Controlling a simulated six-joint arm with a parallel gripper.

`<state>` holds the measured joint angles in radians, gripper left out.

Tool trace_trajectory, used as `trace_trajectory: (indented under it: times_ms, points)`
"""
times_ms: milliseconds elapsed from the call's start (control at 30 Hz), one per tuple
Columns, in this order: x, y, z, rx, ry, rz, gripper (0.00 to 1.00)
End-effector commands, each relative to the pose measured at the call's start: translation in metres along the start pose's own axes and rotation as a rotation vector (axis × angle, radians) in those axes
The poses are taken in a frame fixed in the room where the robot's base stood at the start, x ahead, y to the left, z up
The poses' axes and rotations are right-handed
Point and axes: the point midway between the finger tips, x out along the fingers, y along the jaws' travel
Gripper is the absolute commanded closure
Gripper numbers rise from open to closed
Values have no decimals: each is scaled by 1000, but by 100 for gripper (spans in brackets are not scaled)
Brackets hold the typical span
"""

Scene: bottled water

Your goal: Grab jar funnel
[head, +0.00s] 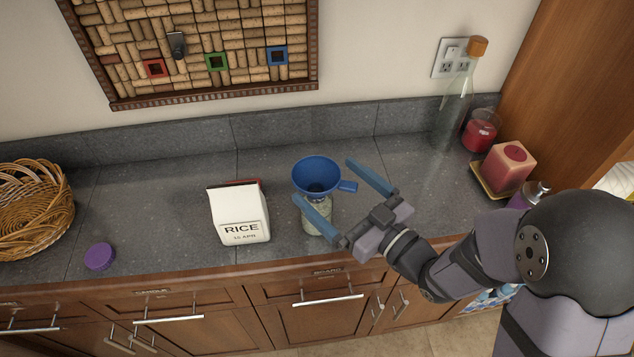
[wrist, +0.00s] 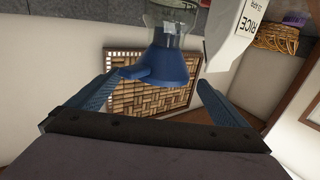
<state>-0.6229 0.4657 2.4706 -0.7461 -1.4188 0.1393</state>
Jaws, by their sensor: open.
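The jar funnel (head: 317,173) is blue, with a wide bowl and a small tab handle on its right side. It sits upright in the mouth of a glass jar (head: 316,218) on the counter. My gripper (head: 325,182) is open, with one blue finger in front of the jar and the other behind and to the right of the funnel. In the wrist view the funnel (wrist: 170,65) appears upside down below the jar (wrist: 178,18), between the spread fingers of my gripper (wrist: 153,85). Nothing is held.
A white rice bag (head: 240,213) stands left of the jar. A purple lid (head: 100,256) and a wicker basket (head: 35,208) are farther left. A tall corked bottle (head: 455,105), a red candle jar (head: 480,131) and a pink candle (head: 507,167) stand at the right.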

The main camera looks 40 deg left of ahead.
Motion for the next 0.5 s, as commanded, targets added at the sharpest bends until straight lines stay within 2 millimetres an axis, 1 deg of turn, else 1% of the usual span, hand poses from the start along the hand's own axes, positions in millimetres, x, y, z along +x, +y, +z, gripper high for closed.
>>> trace_trajectory:
  times_ms: [167,400,500]
  points:
    - [14,-2,0,2,-1,-4,2]
    - [40,-2,1,-1,0,-3,2]
    - [48,-2,2,0,-1,-2,2]
